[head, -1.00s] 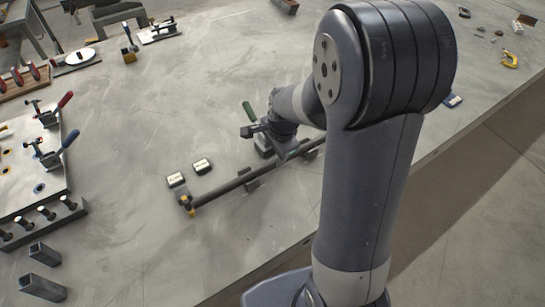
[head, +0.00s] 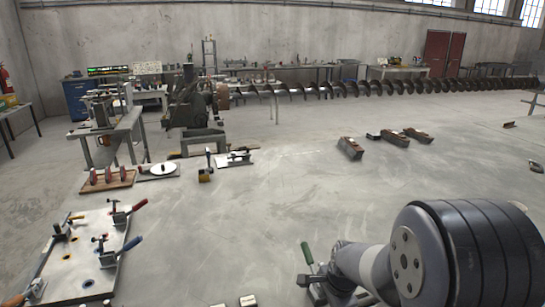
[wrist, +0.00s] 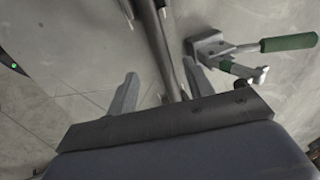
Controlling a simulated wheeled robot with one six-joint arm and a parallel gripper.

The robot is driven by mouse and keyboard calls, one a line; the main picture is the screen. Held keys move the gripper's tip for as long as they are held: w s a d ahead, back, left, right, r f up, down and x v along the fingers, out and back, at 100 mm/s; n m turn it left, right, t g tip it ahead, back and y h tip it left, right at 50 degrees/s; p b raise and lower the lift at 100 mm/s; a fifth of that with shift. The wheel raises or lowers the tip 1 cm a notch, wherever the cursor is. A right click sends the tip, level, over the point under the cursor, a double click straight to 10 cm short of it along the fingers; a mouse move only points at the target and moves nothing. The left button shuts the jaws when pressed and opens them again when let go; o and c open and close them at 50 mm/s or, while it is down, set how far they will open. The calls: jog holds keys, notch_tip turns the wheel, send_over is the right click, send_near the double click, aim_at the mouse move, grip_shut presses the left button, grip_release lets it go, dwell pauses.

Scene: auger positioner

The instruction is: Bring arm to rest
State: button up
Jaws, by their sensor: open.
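My arm shows at the lower right of the head view, folded down toward the table. My gripper (wrist: 161,74) is open in the wrist view, its two light grey fingers spread apart. A dark bar (wrist: 165,45) runs away between the fingers' lines; I cannot tell how close it is to them. A toggle clamp with a green handle (wrist: 288,43) sits to the right of the fingers, apart from the right one. Its green handle also shows in the head view (head: 307,253), beside my wrist. The gripper's fingers are not clear in the head view.
A plate with red- and blue-handled clamps (head: 75,262) lies at left. A board with red pieces (head: 107,179) and a yellow-black block (head: 204,175) lie behind it. A long auger (head: 345,89) stretches across the back. The middle of the grey surface is clear.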

jog(key=x, duration=0.8)
jog(key=shift+d, duration=0.25)
jog(key=shift+r, duration=0.1)
jog(key=shift+a+r, duration=0.2)
jog(key=shift+r, duration=0.15)
jog(key=a+v, duration=0.1)
jog(key=v, duration=0.9)
jog(key=x, duration=0.6)
jog(key=d+x, duration=0.1)
jog(key=x, duration=0.3)
jog(key=shift+s+f, duration=0.1)
jog(key=d, duration=0.2)
jog(key=w+d, duration=0.1)
jog(key=shift+f+b, duration=0.3)
jog(key=shift+f, duration=0.05)
jog(key=shift+w+d, duration=0.3)
jog(key=shift+d, duration=0.35)
